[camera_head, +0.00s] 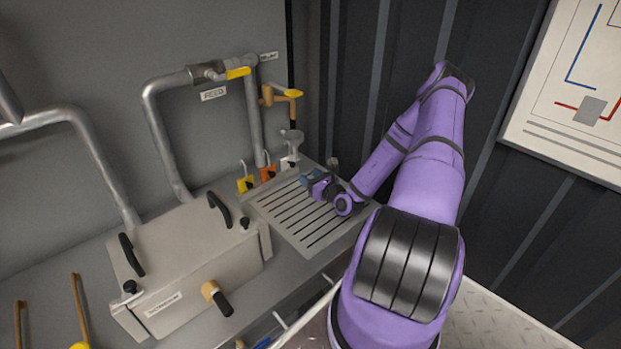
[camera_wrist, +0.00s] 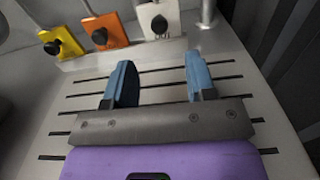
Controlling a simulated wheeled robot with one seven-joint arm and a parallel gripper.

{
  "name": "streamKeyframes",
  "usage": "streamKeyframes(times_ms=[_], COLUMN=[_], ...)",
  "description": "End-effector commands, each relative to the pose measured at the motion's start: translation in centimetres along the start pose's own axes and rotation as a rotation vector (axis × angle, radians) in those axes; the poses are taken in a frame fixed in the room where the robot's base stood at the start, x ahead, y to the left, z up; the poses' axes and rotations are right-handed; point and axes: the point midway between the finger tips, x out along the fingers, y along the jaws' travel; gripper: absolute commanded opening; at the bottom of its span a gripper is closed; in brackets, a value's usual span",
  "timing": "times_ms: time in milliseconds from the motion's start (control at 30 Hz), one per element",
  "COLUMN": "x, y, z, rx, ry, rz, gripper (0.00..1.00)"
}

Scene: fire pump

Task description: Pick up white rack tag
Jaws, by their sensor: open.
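The white rack tag (camera_wrist: 158,14) stands upright at the right end of a row of three tags in the wrist view, with a black knob on its front. In the head view the white tag (camera_head: 290,161) is at the back of the slotted plate, just beyond my gripper. My gripper (camera_wrist: 162,78) is open and empty above the slotted plate (camera_wrist: 88,117), its two blue fingers pointing toward the tag row. The white tag lies ahead of the gap between the fingers and is not touched. My gripper also shows in the head view (camera_head: 308,178), partly hidden by its own wrist.
An orange tag (camera_wrist: 104,30) and a yellow tag (camera_wrist: 60,42) stand left of the white one. A metal box (camera_head: 185,255) with black handles sits left of the plate. Pipes (camera_head: 165,130) rise behind, and a dark corrugated wall (camera_head: 385,60) stands at right.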

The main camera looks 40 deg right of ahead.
Motion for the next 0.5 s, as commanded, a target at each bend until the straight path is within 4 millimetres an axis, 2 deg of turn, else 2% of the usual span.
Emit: streamKeyframes(times_ms=[500], x=[4.8], y=[0.1], z=[0.0], rx=[-0.002], ry=[0.0], rz=[0.003], gripper=[0.51])
